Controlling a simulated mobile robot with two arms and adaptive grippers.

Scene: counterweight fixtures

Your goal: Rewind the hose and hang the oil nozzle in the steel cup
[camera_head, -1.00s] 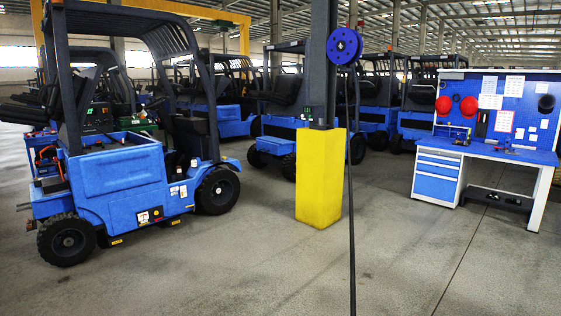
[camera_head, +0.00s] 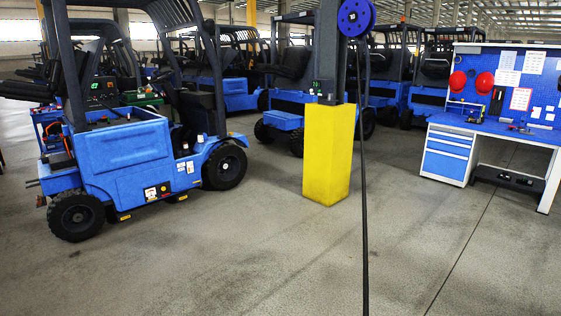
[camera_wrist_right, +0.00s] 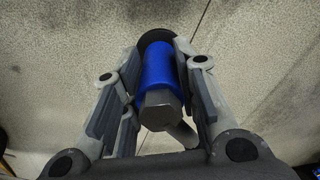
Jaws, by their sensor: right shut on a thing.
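A blue hose reel (camera_head: 356,17) is fixed high on the dark column. The black hose (camera_head: 364,200) hangs from it past the yellow column base and runs down out of the bottom of the head view. In the right wrist view my right gripper (camera_wrist_right: 156,52) is shut on the oil nozzle (camera_wrist_right: 158,82), a blue cylinder with a grey hexagonal end and a dark round part beyond. The nozzle lies between both fingers, above the concrete floor. My left gripper is in neither view. I cannot make out the steel cup.
A yellow column base (camera_head: 328,155) stands ahead. A blue forklift (camera_head: 125,160) is parked at left, with more behind. A blue workbench (camera_head: 490,130) with drawers and a pegboard stands at right. The concrete floor in front is clear.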

